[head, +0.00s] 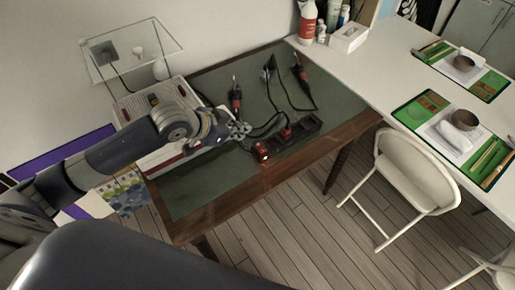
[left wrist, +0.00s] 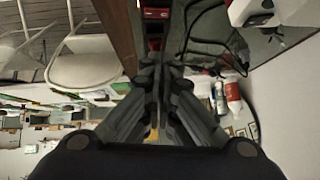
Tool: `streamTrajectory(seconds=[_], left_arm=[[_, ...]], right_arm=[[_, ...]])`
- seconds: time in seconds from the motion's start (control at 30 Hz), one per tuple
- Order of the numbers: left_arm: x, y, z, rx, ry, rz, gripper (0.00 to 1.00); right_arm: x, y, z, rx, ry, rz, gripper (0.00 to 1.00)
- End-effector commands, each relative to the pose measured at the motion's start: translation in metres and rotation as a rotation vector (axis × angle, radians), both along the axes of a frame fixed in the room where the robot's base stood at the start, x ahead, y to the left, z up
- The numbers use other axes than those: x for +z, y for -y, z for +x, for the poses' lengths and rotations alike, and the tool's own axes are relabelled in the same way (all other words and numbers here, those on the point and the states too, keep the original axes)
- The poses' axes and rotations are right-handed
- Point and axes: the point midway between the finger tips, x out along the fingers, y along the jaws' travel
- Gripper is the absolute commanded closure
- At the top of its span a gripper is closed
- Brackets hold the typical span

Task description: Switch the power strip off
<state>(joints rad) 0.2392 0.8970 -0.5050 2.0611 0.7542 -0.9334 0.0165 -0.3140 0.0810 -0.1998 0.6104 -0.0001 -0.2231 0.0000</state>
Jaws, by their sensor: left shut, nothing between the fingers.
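The black power strip (head: 306,129) lies on the green mat of the wooden table, near its front edge. It has a red part (head: 262,150) with a light spot at its left end and a red plug in it. Whether its switch is on or off is too small to tell. My left gripper (head: 243,130) is shut and empty, just left of and behind the strip's left end; I cannot tell if it touches. In the left wrist view, red and black parts of the strip (left wrist: 155,14) show beyond the shut fingertips (left wrist: 160,62), which partly hide it. My right gripper is out of view.
Red-handled tools (head: 236,98) with black cables lie behind the strip on the green mat (head: 195,190). A boxy device stands under my left arm, near a glass shelf (head: 130,48). A white table (head: 400,60) and a white chair (head: 412,172) are at right.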

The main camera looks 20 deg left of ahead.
Motion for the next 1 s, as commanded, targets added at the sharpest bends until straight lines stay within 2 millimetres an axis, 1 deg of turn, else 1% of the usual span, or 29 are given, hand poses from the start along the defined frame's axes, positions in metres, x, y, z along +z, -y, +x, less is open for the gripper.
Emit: streamTrajectory(seconds=[0.2, 0.3, 0.47, 0.73, 0.97, 1.0], left_arm=[[0.0, 0.0, 0.0, -0.001, -0.001, 0.0, 1.0], [0.0, 0.001, 0.001, 0.0, -0.001, -0.001, 1.0], [-0.01, 0.006, 0.009, 0.001, -0.003, -0.004, 1.0], [-0.044, 0.024, 0.04, 0.001, -0.002, -0.003, 1.0], [-0.071, 0.038, 0.064, 0.0, -0.001, -0.001, 1.0], [-0.08, 0.035, 0.063, 0.001, -0.005, 0.001, 1.0]], right_arm=[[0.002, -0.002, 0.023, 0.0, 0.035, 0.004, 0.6], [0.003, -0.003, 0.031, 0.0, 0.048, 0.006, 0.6], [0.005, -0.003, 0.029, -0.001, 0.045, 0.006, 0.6], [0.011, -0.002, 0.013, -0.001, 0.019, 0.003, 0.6], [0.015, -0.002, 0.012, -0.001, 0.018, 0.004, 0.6], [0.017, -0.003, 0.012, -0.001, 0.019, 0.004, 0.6]])
